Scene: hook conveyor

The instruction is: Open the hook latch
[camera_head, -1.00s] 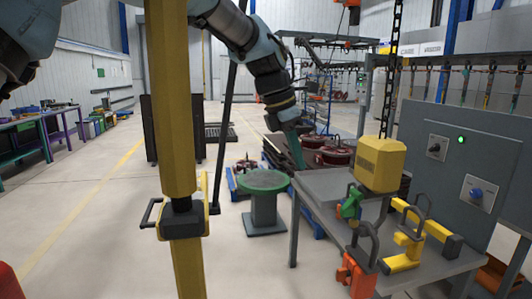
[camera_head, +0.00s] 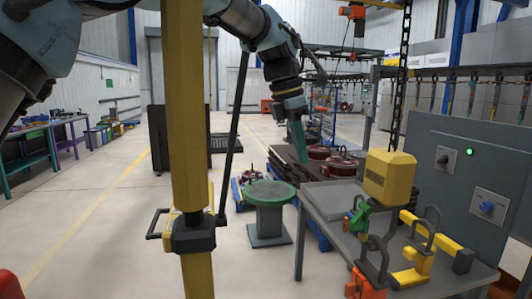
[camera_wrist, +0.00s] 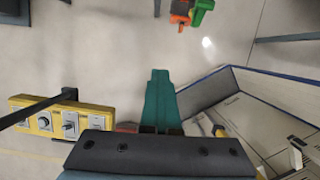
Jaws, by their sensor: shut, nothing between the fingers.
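A yellow hoist block (camera_head: 389,176) hangs on a dark chain at the right. Below it are a green latch-like piece (camera_head: 359,218) and an orange piece (camera_head: 364,287), with dark metal hook parts between them. I cannot tell whether the latch is open or shut. My gripper (camera_head: 298,140) has teal fingers, is shut and empty, and points down to the left of the hoist block, apart from it. In the wrist view the shut fingers (camera_wrist: 160,88) show in the middle, and an orange and green piece (camera_wrist: 191,12) shows at the top edge, clear of them.
A grey table (camera_head: 325,200) stands below the hoist block, with yellow bracket parts (camera_head: 412,262) at the right. A grey control cabinet (camera_head: 460,170) stands behind. A green-topped round stand (camera_head: 268,194) is left of the table. A yellow post (camera_head: 183,120) crosses the near view.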

